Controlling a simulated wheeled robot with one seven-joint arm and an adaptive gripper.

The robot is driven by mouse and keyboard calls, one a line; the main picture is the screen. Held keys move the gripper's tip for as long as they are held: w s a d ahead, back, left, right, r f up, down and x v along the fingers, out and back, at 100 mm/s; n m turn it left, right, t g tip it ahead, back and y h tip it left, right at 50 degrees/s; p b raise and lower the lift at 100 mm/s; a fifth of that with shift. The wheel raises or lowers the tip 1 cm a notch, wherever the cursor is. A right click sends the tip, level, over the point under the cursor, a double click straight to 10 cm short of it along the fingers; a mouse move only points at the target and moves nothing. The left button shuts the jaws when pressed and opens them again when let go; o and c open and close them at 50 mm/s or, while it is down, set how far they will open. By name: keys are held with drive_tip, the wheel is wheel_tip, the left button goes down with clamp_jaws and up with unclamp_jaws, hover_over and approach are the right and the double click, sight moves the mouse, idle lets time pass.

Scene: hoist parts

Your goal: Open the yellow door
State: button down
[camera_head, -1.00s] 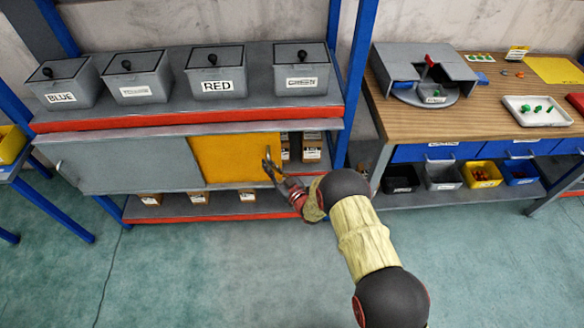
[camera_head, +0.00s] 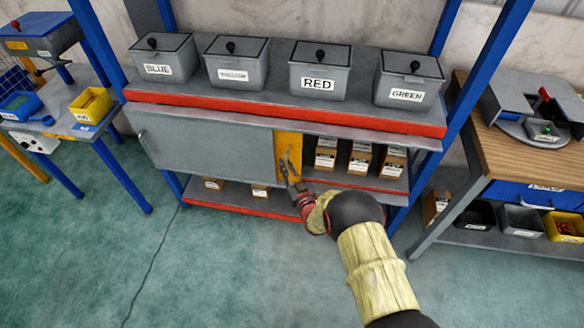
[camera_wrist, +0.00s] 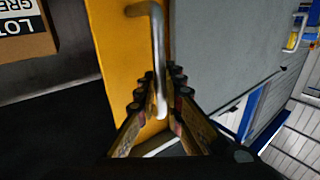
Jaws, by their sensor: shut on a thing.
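The yellow door (camera_head: 289,145) is a sliding panel in the shelf unit. Only a narrow strip of it shows, to the right of the grey panel (camera_head: 205,148), which seems to overlap the rest. In the wrist view the yellow door (camera_wrist: 112,50) stands beside the grey panel (camera_wrist: 215,45). Its bent metal handle (camera_wrist: 158,45) runs down between my fingers. My gripper (camera_head: 292,178) is at the door's right part, shut on the handle; the wrist view shows the fingers (camera_wrist: 161,100) on both sides of it.
Labelled cartons (camera_head: 361,158) stand in the uncovered compartment right of the door. Grey lidded bins, including RED (camera_head: 320,72), stand on the shelf above. A blue upright (camera_head: 462,80) and a workbench (camera_head: 500,160) are to the right. Open floor (camera_head: 240,270) lies in front.

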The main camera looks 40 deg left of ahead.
drive_tip(key=shift+a, duration=0.1)
drive_tip(key=c, duration=2)
unclamp_jaws()
drive_tip(key=shift+o, duration=0.2)
drive_tip(key=v, duration=1.2)
